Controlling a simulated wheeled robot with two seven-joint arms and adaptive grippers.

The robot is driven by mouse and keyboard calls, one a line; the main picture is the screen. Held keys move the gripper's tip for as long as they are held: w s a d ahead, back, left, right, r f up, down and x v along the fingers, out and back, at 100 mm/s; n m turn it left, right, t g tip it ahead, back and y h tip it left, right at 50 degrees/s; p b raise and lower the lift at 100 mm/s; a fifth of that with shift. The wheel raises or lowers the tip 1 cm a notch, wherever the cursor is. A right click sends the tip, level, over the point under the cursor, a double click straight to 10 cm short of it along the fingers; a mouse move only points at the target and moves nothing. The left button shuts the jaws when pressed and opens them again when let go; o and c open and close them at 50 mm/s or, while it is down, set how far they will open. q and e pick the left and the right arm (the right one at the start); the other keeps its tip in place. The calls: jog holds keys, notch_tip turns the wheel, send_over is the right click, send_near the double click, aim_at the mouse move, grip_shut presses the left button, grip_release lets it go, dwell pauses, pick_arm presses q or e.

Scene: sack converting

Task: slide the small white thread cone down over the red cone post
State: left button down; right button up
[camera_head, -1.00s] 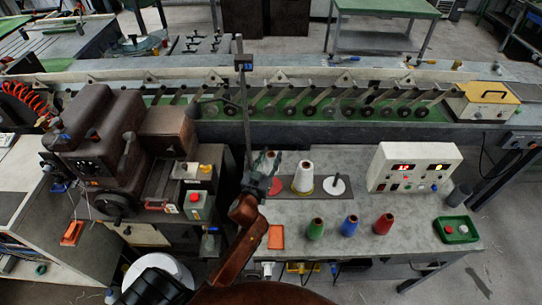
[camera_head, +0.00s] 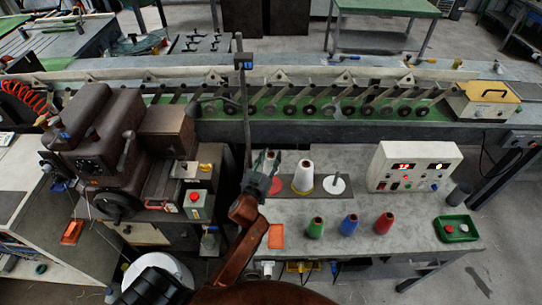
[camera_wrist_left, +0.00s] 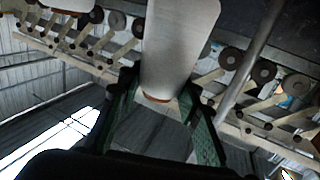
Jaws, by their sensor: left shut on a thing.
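My left gripper (camera_head: 268,164) is over the left part of the dark strip on the grey table, above the red disc base (camera_head: 276,186) of the red cone post. It is shut on the small white thread cone, which fills the space between the green fingers in the left wrist view (camera_wrist_left: 178,45). The cone's brown rim shows at its near end. In the head view the fingers hide most of the held cone and the post, so I cannot tell whether the cone is around the post or above it. My right gripper is not in view.
A larger white cone (camera_head: 303,176) stands close to the right, then a white disc with a post (camera_head: 335,184). Green (camera_head: 316,228), blue (camera_head: 349,225) and red (camera_head: 383,223) cones stand in front. A control box (camera_head: 414,167) is at the right. A tall metal pole (camera_head: 245,110) rises behind.

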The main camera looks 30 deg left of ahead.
aim_at(269, 166)
pick_arm(q)
jog(key=shift+f+b, duration=0.9)
jog(key=shift+f, duration=0.5)
jog(key=shift+f, duration=0.35)
jog(key=shift+f+b, duration=2.1)
jog(key=shift+f, duration=0.7)
jog(key=shift+f, duration=0.15)
jog(key=c, duration=1.3)
grip_release()
